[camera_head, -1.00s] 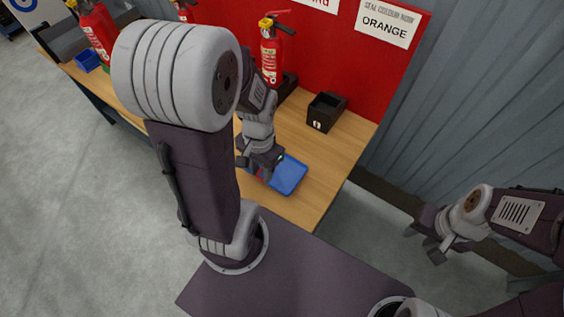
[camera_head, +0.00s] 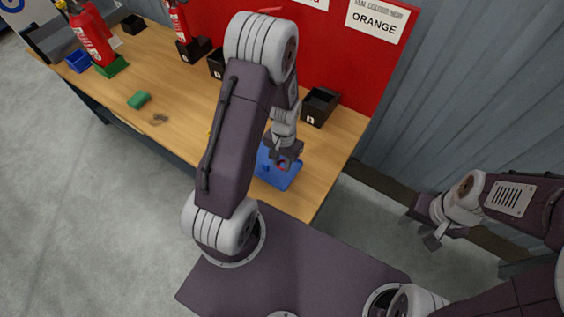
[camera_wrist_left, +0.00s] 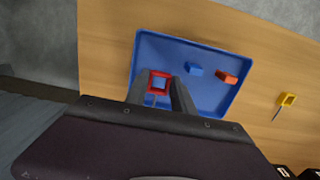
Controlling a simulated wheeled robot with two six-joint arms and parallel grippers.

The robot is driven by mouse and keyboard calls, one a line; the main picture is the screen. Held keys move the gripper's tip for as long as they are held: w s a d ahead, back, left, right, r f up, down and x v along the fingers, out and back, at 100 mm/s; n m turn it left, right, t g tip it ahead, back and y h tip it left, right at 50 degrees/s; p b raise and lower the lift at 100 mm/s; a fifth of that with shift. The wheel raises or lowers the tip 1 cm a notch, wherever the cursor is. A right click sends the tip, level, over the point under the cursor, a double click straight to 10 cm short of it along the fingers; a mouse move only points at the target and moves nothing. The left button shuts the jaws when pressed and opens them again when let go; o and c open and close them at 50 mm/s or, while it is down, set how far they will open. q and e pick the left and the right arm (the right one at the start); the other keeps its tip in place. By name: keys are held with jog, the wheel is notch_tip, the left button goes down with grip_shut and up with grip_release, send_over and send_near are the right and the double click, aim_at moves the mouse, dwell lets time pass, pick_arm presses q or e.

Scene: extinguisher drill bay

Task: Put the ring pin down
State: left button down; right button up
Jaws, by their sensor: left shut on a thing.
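My left gripper (camera_wrist_left: 160,92) is shut on a red ring pin (camera_wrist_left: 158,83), whose square ring shows between the fingers in the left wrist view. The pin's thin shaft is partly hidden by the fingers. The gripper is over the blue tray (camera_wrist_left: 216,55); I cannot tell whether the pin touches it. In the head view the left gripper (camera_head: 284,165) is over the same tray (camera_head: 278,181), with a bit of red at its tips. A blue piece (camera_wrist_left: 194,69) and a red piece (camera_wrist_left: 227,77) lie in the tray. My right gripper (camera_head: 428,232) is open and empty, off the table.
A yellow ring pin (camera_wrist_left: 287,101) lies on the wooden table beside the tray. A black box (camera_head: 320,106) stands behind the tray. Red extinguishers (camera_head: 90,35), a green block (camera_head: 139,100) and a blue bin (camera_head: 78,61) are further left. The table's front right corner is clear.

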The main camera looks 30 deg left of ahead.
pick_arm(q)
jog(key=shift+f, duration=0.2)
jog(key=shift+f, duration=0.25)
jog(key=shift+f+b, duration=0.35)
jog(key=shift+b, duration=0.05)
jog(key=c, duration=1.1)
grip_release()
jog(key=shift+r, duration=0.15)
